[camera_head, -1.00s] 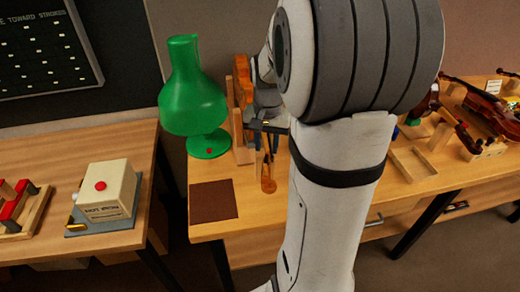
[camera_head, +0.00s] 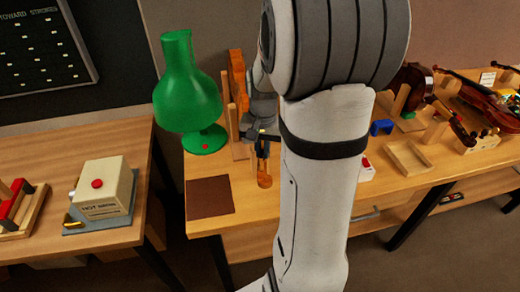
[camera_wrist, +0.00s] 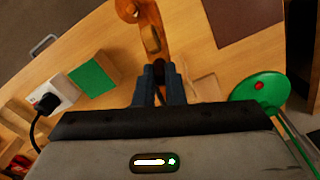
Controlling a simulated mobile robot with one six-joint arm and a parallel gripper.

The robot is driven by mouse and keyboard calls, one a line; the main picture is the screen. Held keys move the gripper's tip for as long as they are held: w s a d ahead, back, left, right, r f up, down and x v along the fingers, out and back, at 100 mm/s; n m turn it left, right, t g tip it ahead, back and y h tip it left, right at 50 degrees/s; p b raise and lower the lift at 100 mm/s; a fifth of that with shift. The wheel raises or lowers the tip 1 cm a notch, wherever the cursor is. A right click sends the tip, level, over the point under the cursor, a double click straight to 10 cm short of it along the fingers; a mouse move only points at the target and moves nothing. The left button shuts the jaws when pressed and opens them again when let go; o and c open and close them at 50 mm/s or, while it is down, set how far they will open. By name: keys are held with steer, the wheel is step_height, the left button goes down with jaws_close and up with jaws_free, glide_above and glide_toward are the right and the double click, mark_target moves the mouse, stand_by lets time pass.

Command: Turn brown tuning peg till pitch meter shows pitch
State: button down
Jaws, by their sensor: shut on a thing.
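A violin neck with a scroll (camera_wrist: 128,10) lies in front of my gripper at the top of the wrist view. Its scroll end also shows below my gripper in the head view (camera_head: 264,181). My gripper (camera_wrist: 160,74) is shut at the pegbox on a small dark brown piece, the tuning peg (camera_wrist: 159,68); the fingers hide most of it. My gripper also shows in the head view (camera_head: 262,140). A white box with a red spot (camera_wrist: 53,96) and a black cable stands at the left of the wrist view. I cannot tell whether it is the pitch meter; no reading is legible.
A green lamp (camera_head: 188,95) stands left of my gripper. A brown mat (camera_head: 210,197) lies on the bench front. A green block (camera_wrist: 93,78) is beside the neck. Another violin (camera_head: 478,98) lies at the right. My arm hides the bench middle.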

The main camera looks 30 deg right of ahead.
steer(key=shift+n+b, duration=0.3)
steer(key=shift+n, duration=0.6)
steer(key=c, duration=1.5)
jaws_free()
steer(key=shift+r+b, duration=0.5)
steer(key=shift+r, duration=3.45)
